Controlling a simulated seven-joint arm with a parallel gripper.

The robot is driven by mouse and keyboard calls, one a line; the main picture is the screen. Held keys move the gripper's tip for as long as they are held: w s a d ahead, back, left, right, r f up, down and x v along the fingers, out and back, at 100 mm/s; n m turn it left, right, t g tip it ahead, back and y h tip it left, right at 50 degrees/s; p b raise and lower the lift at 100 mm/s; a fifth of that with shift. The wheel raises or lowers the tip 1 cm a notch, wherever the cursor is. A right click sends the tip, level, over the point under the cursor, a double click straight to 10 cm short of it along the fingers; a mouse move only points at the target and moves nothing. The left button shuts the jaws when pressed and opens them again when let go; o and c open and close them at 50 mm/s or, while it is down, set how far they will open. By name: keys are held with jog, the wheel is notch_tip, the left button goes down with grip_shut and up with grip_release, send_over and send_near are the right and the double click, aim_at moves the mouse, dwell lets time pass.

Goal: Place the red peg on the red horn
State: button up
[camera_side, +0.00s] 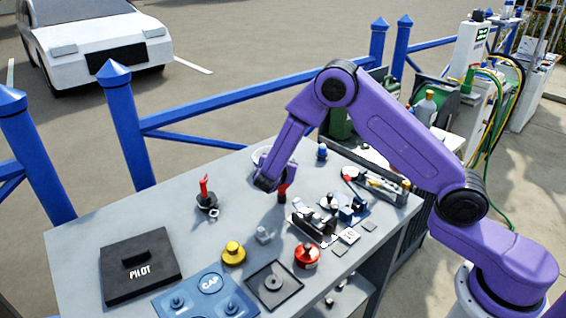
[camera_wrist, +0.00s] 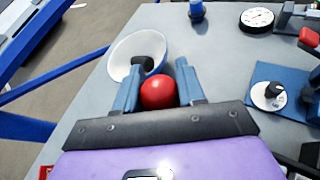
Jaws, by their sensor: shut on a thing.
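My gripper (camera_wrist: 157,88) is shut on the red peg (camera_wrist: 158,93); its rounded red end shows between the two blue-grey fingers. In the side view my gripper (camera_side: 272,182) is over the back part of the bench, with the red peg (camera_side: 283,189) below it. I cannot tell whether the peg touches the bench. A bright red upright piece (camera_side: 204,186) on a small dark fitting stands to the left of my gripper, apart from it; it looks like the red horn. A red patch (camera_wrist: 45,173) shows at the lower left of the wrist view.
A white bowl-like thing (camera_wrist: 120,57) is just beyond my fingers. Blue rails (camera_side: 215,110) run behind the bench (camera_side: 85,235). Bare bench surrounds the red upright.

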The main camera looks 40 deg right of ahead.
jog(key=o, duration=1)
jog(key=shift+o, duration=0.2)
jog(key=shift+r, duration=0.1)
jog(key=v, duration=1.2)
jog(key=s+d+r+m+g+y, duration=0.1)
jog(key=s+d+m+g+y, duration=0.1)
jog(key=s, duration=0.9)
jog(key=s+d+r+m+g+y, duration=0.1)
jog(key=s+m+y, duration=0.4)
jog(key=s, duration=0.7)
jog(key=s+d+r+m+g+y, duration=0.2)
jog(key=s+m+g+y, duration=0.1)
jog(key=s, duration=0.8)
jog(key=shift+s+d+r+m+g+y, duration=0.4)
jog(key=shift+g+y, duration=0.2)
jog(key=shift+g, duration=0.5)
jog(key=shift+w, duration=0.1)
